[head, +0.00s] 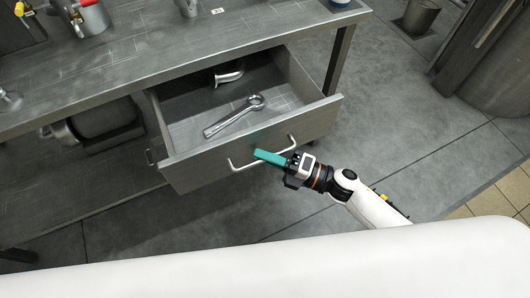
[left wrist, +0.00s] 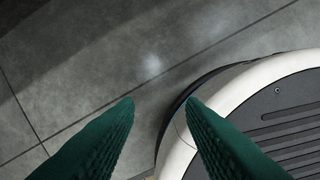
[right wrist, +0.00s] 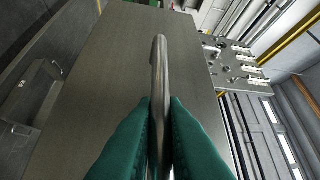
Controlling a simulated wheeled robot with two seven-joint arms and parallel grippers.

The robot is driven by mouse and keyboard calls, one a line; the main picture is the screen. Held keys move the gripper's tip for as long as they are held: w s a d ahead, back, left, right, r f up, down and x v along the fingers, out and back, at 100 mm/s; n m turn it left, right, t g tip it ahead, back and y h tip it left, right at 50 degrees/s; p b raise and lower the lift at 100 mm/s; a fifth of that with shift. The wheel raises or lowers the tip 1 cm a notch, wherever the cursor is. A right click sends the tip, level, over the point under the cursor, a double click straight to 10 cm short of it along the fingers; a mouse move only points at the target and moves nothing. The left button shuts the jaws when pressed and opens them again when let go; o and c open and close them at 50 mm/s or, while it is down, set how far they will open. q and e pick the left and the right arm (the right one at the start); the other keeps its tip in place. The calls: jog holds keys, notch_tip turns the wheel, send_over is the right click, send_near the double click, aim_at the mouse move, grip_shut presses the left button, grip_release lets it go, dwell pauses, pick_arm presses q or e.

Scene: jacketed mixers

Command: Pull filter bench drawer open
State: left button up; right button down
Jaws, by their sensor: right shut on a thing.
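The filter bench drawer (head: 185,170) stands well open under the metal bench top. A wrench-like tool (head: 234,116) and a curved metal piece (head: 230,74) lie inside it. My right gripper (head: 262,156) is at the bar handle (head: 238,166) on the drawer front. In the right wrist view its green fingers (right wrist: 160,125) are shut on the handle (right wrist: 158,65), one on each side. My left gripper does not show in the head view. In the left wrist view its green fingers (left wrist: 160,102) are spread apart with nothing between them, above the floor.
The bench top (head: 150,50) carries metal fittings along its back. A metal cylinder (head: 98,118) lies on the shelf below, left of the drawer. A bench leg (head: 338,60) stands behind the drawer's right side. Grey floor (head: 420,130) is clear to the right.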

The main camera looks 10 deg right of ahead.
jog(key=c, duration=1.8)
grip_release()
jog(key=shift+o, duration=0.2)
